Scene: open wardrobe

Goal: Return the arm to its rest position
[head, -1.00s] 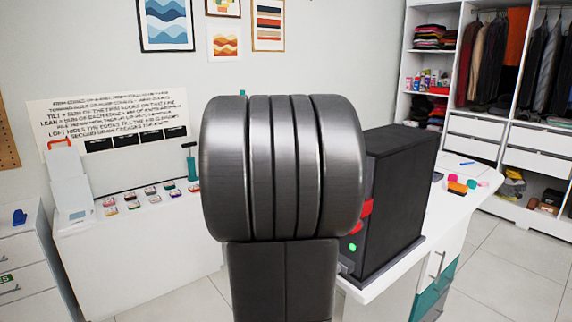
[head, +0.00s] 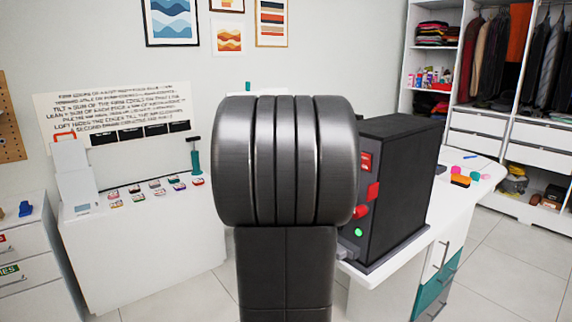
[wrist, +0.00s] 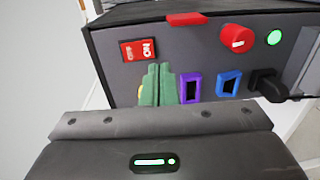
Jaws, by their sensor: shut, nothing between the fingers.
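My arm (head: 284,160) stands upright in the middle of the head view and hides my gripper there. In the wrist view my gripper (wrist: 158,72) has its green fingers together, with nothing between them. The fingers show in front of the front panel of a black box (wrist: 195,55), overlapping it in the picture; I cannot tell whether they touch. The panel has a red rocker switch (wrist: 138,49), a red knob (wrist: 236,38), a lit green light (wrist: 274,37), and purple (wrist: 190,87) and blue (wrist: 229,83) sockets. A black plug (wrist: 268,84) sits right of them.
The black box (head: 400,185) stands on a white counter (head: 448,210) right of my arm. A white table (head: 140,240) with small colored items is at left. An open wardrobe (head: 500,140) stands at the back right. Tiled floor (head: 510,255) between them is clear.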

